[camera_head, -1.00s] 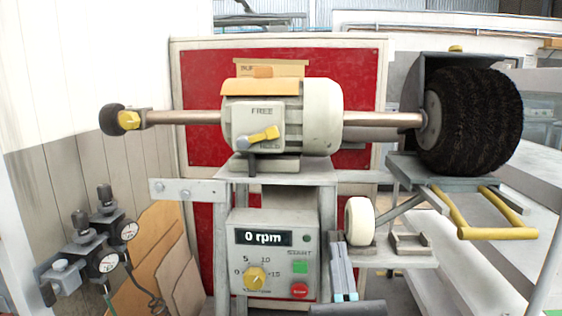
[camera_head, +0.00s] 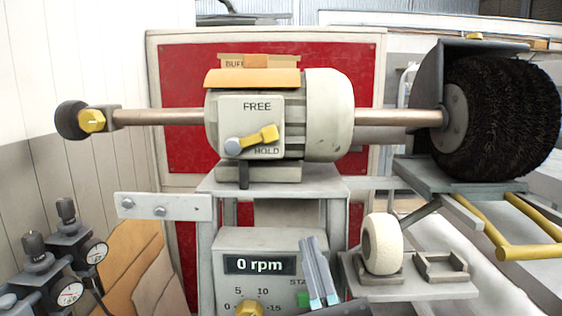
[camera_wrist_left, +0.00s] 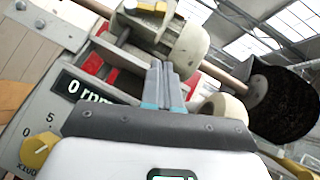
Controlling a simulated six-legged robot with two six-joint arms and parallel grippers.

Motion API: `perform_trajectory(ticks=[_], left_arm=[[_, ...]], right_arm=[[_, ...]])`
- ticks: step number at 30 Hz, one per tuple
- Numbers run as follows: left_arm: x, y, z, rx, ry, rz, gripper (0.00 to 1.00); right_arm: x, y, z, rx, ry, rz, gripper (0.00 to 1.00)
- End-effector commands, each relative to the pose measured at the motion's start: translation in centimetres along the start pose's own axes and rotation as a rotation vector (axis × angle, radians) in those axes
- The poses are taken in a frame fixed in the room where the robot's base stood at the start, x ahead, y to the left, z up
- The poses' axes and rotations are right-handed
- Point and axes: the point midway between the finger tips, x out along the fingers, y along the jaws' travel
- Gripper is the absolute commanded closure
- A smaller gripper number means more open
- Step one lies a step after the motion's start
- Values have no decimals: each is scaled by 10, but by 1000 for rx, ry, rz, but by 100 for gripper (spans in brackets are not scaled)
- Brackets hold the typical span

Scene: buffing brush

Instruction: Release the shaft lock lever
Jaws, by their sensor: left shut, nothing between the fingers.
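The shaft lock lever (camera_head: 254,139) is a yellow handle on a grey pivot, on the front plate of the motor (camera_head: 327,110). It points right and slightly up, between the word FREE above and HOLD below. My left gripper (camera_head: 314,246) is shut and empty, its grey fingers with teal bands pointing up. In the head view it appears below and right of the lever, in front of the panel's right edge, apart from the lever. In the left wrist view my left gripper (camera_wrist_left: 167,72) points toward the motor (camera_wrist_left: 180,40). My right gripper is not in view.
The control panel (camera_head: 228,245) reads 0 rpm. A dark brush (camera_head: 500,115) is on the shaft's right end, above yellow bars (camera_head: 525,251). A white wheel (camera_head: 382,243) stands right of my left gripper. Gauges (camera_head: 68,292) are at lower left. The space before the motor looks clear.

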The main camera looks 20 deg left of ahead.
Motion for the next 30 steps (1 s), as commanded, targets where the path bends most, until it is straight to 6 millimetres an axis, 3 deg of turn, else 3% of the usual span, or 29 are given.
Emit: perform_trajectory(ticks=[4,8,21,30], left_arm=[[1,0,2,-1,0,0,100],[14,0,3,-1,0,3,100],[108,2,2,2,-2,3,100],[129,2,26,-1,0,0,100]], right_arm=[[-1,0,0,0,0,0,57],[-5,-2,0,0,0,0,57],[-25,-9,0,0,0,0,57],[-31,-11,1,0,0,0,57]])
